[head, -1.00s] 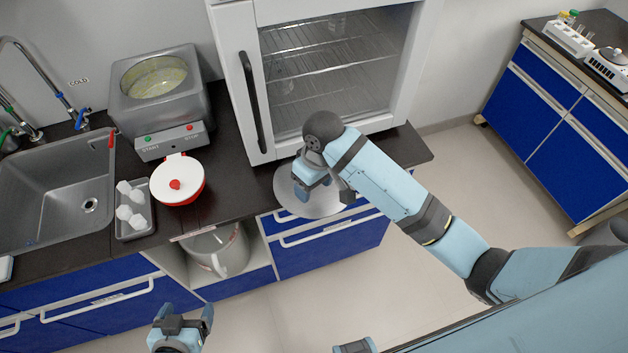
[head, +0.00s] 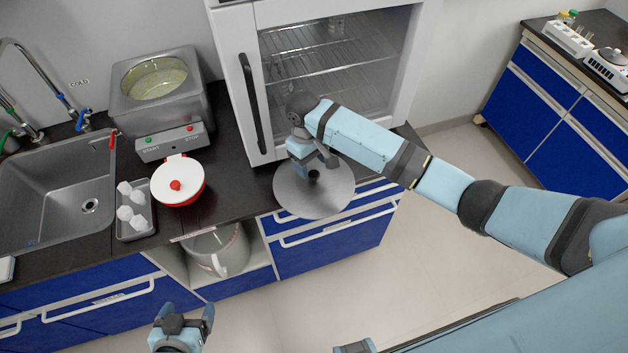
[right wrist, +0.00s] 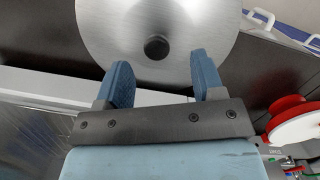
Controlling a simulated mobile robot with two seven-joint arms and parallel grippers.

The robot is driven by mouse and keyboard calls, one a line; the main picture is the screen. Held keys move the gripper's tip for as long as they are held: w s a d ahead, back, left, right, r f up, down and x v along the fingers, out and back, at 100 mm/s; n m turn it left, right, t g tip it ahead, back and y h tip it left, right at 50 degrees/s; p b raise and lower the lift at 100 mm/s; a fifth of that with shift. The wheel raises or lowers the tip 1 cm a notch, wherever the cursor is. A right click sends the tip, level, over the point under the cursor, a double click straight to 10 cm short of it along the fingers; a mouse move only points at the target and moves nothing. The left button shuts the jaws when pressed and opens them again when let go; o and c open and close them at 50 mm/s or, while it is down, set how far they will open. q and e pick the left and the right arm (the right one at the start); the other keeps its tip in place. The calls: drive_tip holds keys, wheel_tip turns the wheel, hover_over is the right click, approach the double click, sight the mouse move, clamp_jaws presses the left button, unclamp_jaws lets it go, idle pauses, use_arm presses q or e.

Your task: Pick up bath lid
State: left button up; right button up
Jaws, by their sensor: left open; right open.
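The bath lid is a round grey metal disc (head: 325,198) with a dark knob in its middle. It lies on the dark counter in front of the glass-door cabinet and overhangs the counter's front edge. My right gripper (head: 311,165) is above the lid, close to the knob. In the right wrist view the right gripper (right wrist: 158,75) is open and empty, and the lid (right wrist: 105,30) with its knob (right wrist: 156,47) lies just beyond the fingertips, between their lines. My left gripper (head: 184,318) is open and empty at the bottom, in front of the drawers.
A metal bath (head: 190,108) with its opening uncovered stands at the back. A white and red lidded pot (head: 185,170), a grey tray (head: 136,230) with white pieces and a sink (head: 50,205) are to the left. The cabinet (head: 233,85) stands close behind the lid.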

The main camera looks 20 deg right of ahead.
sight(314, 173)
drive_tip(key=shift+d+f+p, duration=0.15)
drive_tip(key=shift+f+p, duration=0.05)
drive_tip(key=shift+f, duration=1.2)
drive_tip(key=shift+d+f+p, duration=0.15)
drive_tip(key=shift+f+p, duration=0.05)
drive_tip(key=shift+f, duration=1.15)
clamp_jaws()
drive_tip(key=shift+r, duration=0.1)
